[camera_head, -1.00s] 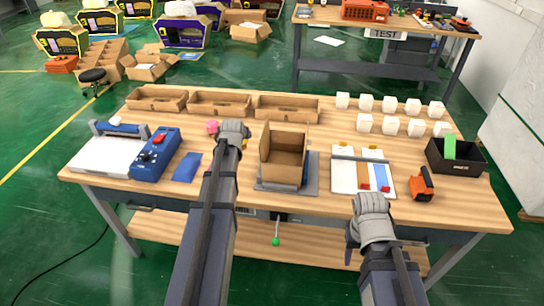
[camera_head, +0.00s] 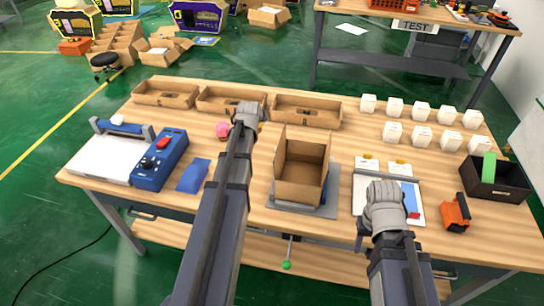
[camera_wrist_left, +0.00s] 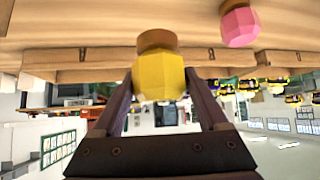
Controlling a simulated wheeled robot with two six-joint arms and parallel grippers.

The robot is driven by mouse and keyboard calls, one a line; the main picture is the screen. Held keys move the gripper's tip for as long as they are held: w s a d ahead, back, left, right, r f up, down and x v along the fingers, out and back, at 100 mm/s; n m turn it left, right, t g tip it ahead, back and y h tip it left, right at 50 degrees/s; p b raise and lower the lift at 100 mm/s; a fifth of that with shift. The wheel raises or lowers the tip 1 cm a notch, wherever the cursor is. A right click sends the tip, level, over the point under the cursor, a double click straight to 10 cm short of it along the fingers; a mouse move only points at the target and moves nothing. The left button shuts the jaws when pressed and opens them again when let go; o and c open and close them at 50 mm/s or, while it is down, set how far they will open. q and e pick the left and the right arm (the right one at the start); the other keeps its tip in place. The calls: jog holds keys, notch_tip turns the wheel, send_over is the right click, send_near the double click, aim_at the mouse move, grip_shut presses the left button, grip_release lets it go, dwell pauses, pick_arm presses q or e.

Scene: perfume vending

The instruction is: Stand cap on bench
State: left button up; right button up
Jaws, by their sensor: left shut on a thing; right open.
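A yellow faceted cap with a brown collar (camera_wrist_left: 158,75) is between the fingers of my left gripper (camera_wrist_left: 158,95) in the left wrist view. That view is upside down, with the bench at its top. The brown end points to the bench; I cannot tell if it touches. A pink faceted cap (camera_wrist_left: 239,27) stands on the wooden bench (camera_head: 150,107), brown end down. It also shows in the head view (camera_head: 223,130), just left of my left gripper (camera_head: 246,112). The held cap is mostly hidden there. My right gripper (camera_head: 383,192) is open above a white tray.
Cardboard trays (camera_head: 232,100) line the back of the bench. An open cardboard box (camera_head: 300,168) stands right of my left arm. A blue device (camera_head: 160,160) is at left. Several white boxes (camera_head: 420,112), a black bin (camera_head: 497,182) and an orange tool (camera_head: 455,213) are at right.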

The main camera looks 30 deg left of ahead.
pick_arm(q)
jog(key=shift+f+b, duration=4.3)
jog(key=shift+f, duration=0.35)
pick_arm(e)
notch_tip(320, 180, down, 9)
jog(key=shift+f, duration=0.2)
pick_arm(q)
jog(key=shift+f, duration=0.2)
jog(key=o, duration=1.3)
pick_arm(e)
jog(key=shift+f, duration=0.15)
pick_arm(q)
jog(key=shift+r, duration=0.1)
jog(key=shift+r, duration=0.2)
jog(key=p+v, duration=0.8)
jog(key=v, duration=0.3)
jog(key=shift+s+d+r, duration=0.15)
jog(key=shift+s+r, duration=0.1)
jog(key=shift+s, duration=0.1)
pick_arm(e)
notch_tip(320, 180, up, 8)
jog(key=shift+r, duration=0.25)
